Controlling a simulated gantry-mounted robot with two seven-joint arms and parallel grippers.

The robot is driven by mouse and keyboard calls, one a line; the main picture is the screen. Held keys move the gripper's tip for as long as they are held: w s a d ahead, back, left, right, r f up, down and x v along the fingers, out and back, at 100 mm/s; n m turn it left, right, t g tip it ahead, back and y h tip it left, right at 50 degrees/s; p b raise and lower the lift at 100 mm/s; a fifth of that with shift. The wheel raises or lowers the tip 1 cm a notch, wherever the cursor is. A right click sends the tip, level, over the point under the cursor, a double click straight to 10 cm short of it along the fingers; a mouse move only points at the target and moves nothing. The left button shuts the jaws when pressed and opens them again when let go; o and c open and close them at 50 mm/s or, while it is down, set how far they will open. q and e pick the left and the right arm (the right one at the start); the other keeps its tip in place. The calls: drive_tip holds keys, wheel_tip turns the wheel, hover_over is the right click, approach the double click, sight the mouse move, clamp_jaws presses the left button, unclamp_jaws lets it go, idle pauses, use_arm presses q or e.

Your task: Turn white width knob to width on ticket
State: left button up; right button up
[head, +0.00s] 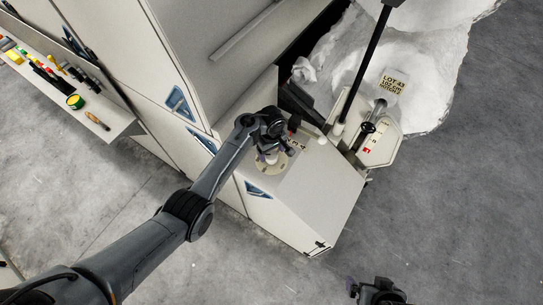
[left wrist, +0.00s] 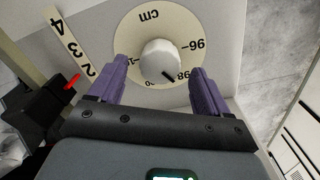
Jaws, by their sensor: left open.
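The white width knob (left wrist: 160,60) sits at the centre of a round cream dial (left wrist: 150,22) marked in cm. Its dark mark points down and right, close to the 98. My left gripper (left wrist: 160,68) is open, with one purple finger on each side of the knob; I cannot tell whether they touch it. In the head view my left gripper (head: 266,152) is over the dial (head: 273,167) and hides most of the knob. The ticket (head: 393,84) reads LOT 43, 102 cm, NOTCH 2. My right gripper (head: 372,290) is at the bottom edge, its jaws unclear.
A strip numbered 2, 3, 4 (left wrist: 73,40) with a red pointer (left wrist: 72,80) near the 2 lies left of the dial. A side panel with a red button (head: 367,150) and white fibre (head: 425,55) are at right. A tool shelf (head: 110,122) is at left.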

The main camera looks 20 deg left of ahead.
sight(271, 154)
use_arm(q)
drive_tip(key=shift+f+b, duration=0.35)
drive_tip(key=shift+f, duration=1.35)
drive_tip(key=c, duration=1)
drive_tip(key=shift+c, duration=0.2)
